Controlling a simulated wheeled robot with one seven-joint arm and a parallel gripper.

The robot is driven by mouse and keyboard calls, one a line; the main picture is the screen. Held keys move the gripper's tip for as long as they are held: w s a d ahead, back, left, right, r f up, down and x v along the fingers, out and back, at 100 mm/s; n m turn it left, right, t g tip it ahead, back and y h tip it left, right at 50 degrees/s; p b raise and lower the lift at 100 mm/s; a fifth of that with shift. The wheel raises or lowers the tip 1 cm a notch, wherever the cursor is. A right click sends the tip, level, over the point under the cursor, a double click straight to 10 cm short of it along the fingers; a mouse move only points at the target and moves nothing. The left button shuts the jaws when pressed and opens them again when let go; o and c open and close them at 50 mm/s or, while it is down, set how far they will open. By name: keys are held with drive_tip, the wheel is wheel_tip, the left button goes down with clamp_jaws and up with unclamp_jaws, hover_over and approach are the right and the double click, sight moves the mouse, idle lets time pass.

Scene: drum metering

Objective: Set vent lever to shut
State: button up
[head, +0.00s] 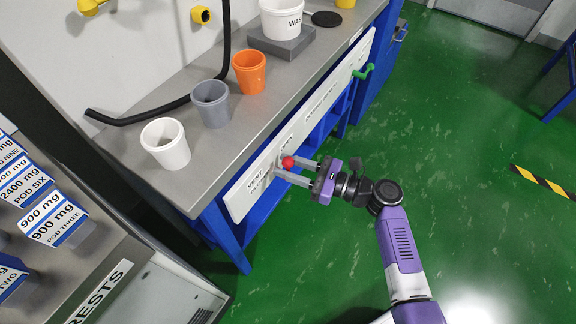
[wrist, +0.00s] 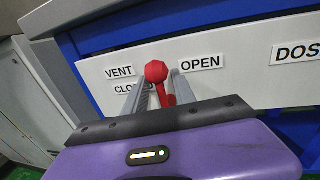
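The vent lever (wrist: 156,71) has a red ball knob on a red stem, mounted on the white front panel. In the wrist view it stands between the VENT label (wrist: 119,72) with a partly hidden CLOSED label (wrist: 127,88) on the left and the OPEN label (wrist: 200,63) on the right. The red knob (head: 288,162) also shows in the head view. My gripper (head: 287,168) is purple with two grey fingers. They are apart, one on each side of the lever; I cannot tell whether either touches it.
Above the panel, the grey counter (head: 195,185) holds a white cup (head: 166,144), a grey cup (head: 211,103), an orange cup (head: 249,72) and a white waste tub (head: 281,20). Labelled pods (head: 57,218) stand at lower left. Green floor (head: 460,130) is clear to the right.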

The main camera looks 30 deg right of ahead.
clamp_jaws()
